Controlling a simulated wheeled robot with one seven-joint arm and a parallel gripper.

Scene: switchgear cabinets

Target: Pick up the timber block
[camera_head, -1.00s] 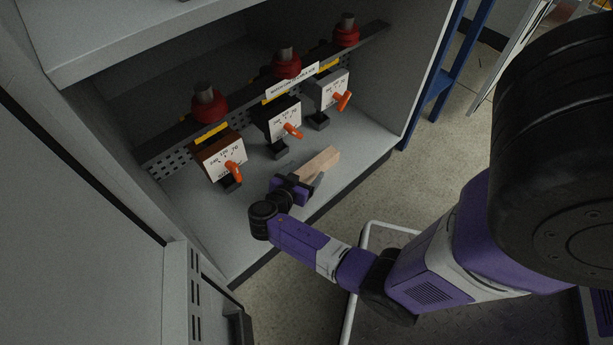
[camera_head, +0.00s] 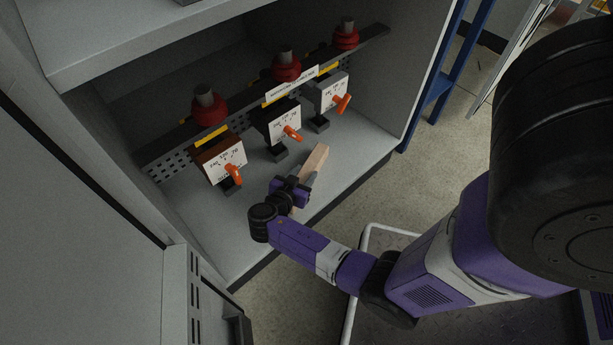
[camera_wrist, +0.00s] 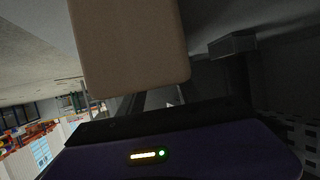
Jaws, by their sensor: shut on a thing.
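The timber block (camera_head: 314,161) is a pale, long wooden piece inside the open cabinet, above or on its grey floor near the front edge. My gripper (camera_head: 309,179) is shut on the block near its lower part; the block points up and to the right from the fingers. In the wrist view the timber block (camera_wrist: 130,45) fills the upper middle, close to the camera. The fingers are mostly hidden there. I cannot tell for sure whether the block touches the cabinet floor.
Several dial boxes with orange handles stand behind the block, such as the middle one (camera_head: 284,127) and the right one (camera_head: 331,95). Red insulators (camera_head: 286,67) line the rail above. The cabinet's right wall (camera_head: 408,75) is beyond the block. The cabinet floor (camera_head: 352,168) right of it is clear.

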